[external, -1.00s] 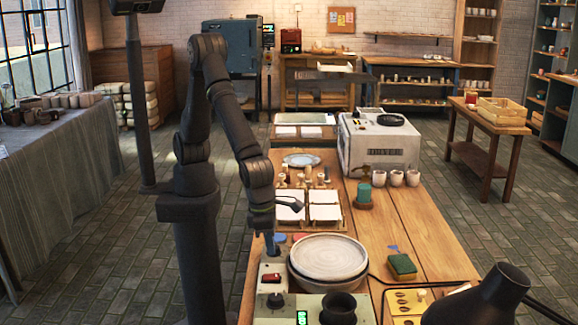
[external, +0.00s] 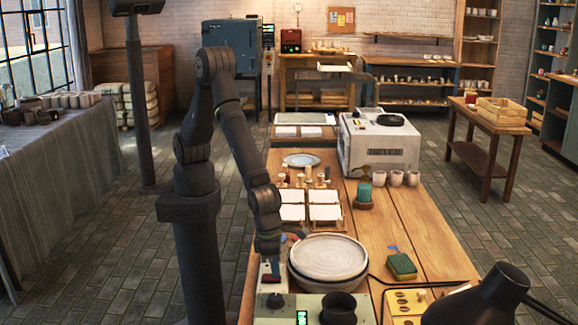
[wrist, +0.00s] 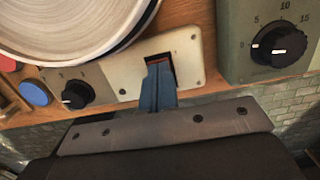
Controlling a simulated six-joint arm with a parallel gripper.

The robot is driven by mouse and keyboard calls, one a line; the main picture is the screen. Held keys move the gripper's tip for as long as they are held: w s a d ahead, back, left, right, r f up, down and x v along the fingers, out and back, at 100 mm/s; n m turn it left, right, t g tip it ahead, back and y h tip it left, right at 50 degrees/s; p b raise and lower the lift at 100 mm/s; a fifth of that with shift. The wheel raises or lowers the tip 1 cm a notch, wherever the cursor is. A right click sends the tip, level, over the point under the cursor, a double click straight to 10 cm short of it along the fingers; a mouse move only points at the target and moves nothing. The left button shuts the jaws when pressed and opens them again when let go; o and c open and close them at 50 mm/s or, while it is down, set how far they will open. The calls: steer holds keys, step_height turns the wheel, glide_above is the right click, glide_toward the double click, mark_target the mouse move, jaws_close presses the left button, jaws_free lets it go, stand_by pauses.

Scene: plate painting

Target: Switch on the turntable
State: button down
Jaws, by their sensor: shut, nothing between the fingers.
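The turntable (external: 328,262) is a round pale wheel on the wooden table, with a shallow plate-like top; its edge also shows in the wrist view (wrist: 62,28). Its cream control panel (wrist: 190,62) carries a rocker switch (wrist: 172,57) in a dark recess, with a bit of red showing. My gripper (wrist: 159,67) is shut and empty, its blue fingertips over the switch and hiding most of it. In the external view my gripper (external: 271,277) points down at the panel left of the wheel. Whether the tips touch the rocker, I cannot tell.
A black knob (wrist: 76,95) and a blue button (wrist: 36,92) sit left of the switch. A grey-green box with a numbered dial (wrist: 277,45) stands at right. A green sponge (external: 401,266) and a black lamp (external: 490,297) lie right of the wheel.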

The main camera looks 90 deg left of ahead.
mark_target(268, 276)
steer(key=shift+f, duration=0.15)
steer(key=shift+s, duration=0.15)
steer(key=shift+s+r, duration=0.2)
steer(key=shift+s, duration=0.45)
step_height(268, 276, up, 14)
steer(key=s, duration=0.2)
stand_by(0.3)
steer(key=shift+w, duration=0.75)
